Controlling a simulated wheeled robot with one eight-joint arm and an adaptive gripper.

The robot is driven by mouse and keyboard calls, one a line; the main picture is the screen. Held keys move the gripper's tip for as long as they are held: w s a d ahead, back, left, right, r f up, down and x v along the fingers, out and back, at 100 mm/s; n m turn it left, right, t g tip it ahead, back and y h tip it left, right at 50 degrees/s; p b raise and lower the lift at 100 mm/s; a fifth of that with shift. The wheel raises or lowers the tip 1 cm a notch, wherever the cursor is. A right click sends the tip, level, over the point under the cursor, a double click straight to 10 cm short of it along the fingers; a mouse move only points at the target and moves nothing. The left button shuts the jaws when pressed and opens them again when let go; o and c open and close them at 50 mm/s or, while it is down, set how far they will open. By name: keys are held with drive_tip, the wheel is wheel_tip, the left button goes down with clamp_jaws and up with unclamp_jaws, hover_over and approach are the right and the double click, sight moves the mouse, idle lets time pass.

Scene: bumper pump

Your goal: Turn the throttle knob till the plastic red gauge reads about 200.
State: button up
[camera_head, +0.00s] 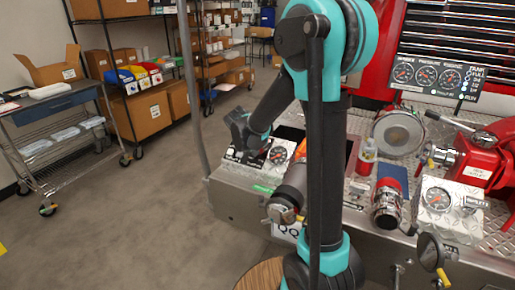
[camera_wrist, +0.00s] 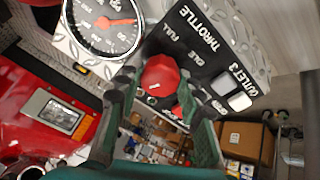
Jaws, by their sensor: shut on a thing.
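The red throttle knob (camera_wrist: 160,76) sits on a black panel lettered THROTTLE, IDLE and FULL in the wrist view. My gripper (camera_wrist: 158,92) is shut on this knob, with one finger on each side. A round white gauge (camera_wrist: 101,24) with a red needle stands beside the panel, cut by the top edge. Its needle points to the picture's right; its exact reading is too small to tell.
Shelves stand at the back left.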

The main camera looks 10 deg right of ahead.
drive_tip(key=shift+m, duration=1.1)
drive_tip(key=o, duration=1.1)
drive_tip(key=shift+o, duration=0.2)
drive_tip(key=v, duration=1.2)
drive_tip(key=shift+a, duration=0.2)
drive_tip(key=shift+a, duration=0.1)
